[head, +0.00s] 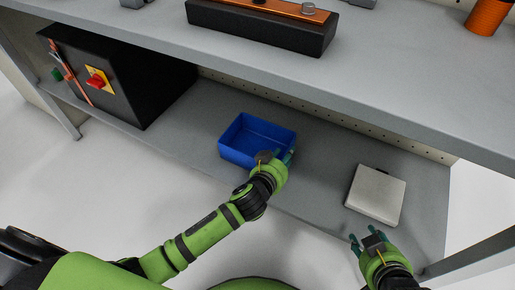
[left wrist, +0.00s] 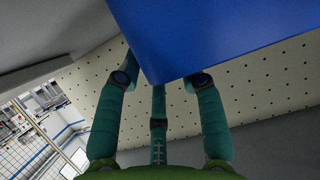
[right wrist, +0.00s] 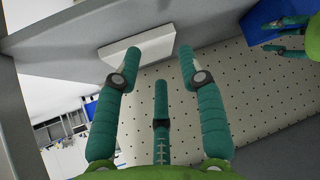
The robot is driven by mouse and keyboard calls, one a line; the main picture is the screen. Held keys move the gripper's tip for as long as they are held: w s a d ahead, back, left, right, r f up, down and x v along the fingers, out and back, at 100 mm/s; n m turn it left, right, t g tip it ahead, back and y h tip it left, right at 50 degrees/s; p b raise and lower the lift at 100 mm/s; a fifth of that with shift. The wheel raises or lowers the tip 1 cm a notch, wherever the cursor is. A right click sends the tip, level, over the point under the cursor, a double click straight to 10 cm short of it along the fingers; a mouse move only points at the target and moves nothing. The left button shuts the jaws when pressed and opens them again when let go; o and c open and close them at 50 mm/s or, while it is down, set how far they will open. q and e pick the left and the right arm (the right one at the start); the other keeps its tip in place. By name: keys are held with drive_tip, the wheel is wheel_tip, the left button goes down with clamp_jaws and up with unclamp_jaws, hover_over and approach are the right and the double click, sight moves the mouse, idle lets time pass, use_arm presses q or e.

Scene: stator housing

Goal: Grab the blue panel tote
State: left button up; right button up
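The blue tote (head: 240,159) is an open, empty rectangular bin on the lower grey shelf in the head view. My left gripper (head: 284,157) is at its near right corner. In the left wrist view, the tote (left wrist: 215,35) fills the top, and the spread teal fingers (left wrist: 160,78) reach its lower edge. The tote hides some fingertips, so I cannot tell whether they touch it. My right gripper (head: 357,243) is open and empty at the shelf's front edge, right of the tote. Its spread fingers show in the right wrist view (right wrist: 160,62).
A flat white box (head: 376,194) lies on the lower shelf, right of the tote. A black control box (head: 120,75) with a red switch stands at the left. The upper shelf (head: 390,85) overhangs the back. A perforated panel closes the rear.

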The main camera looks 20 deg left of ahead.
use_arm(q)
drive_tip(key=b+x, duration=0.1)
drive_tip(key=x, duration=0.2)
drive_tip(key=shift+w+f, duration=0.1)
drive_tip(key=shift+w, duration=0.4)
clamp_jaws()
use_arm(e)
drive_tip(key=w+a+r+t+y, duration=0.1)
drive_tip(key=w+a+r+t, duration=0.2)
drive_tip(key=w+r+t, duration=0.2)
wheel_tip(320, 180, up, 2)
drive_tip(key=shift+a+r+n+y, duration=0.1)
drive_tip(key=shift+a+n+y, duration=0.05)
drive_tip(key=shift+n+y, duration=0.2)
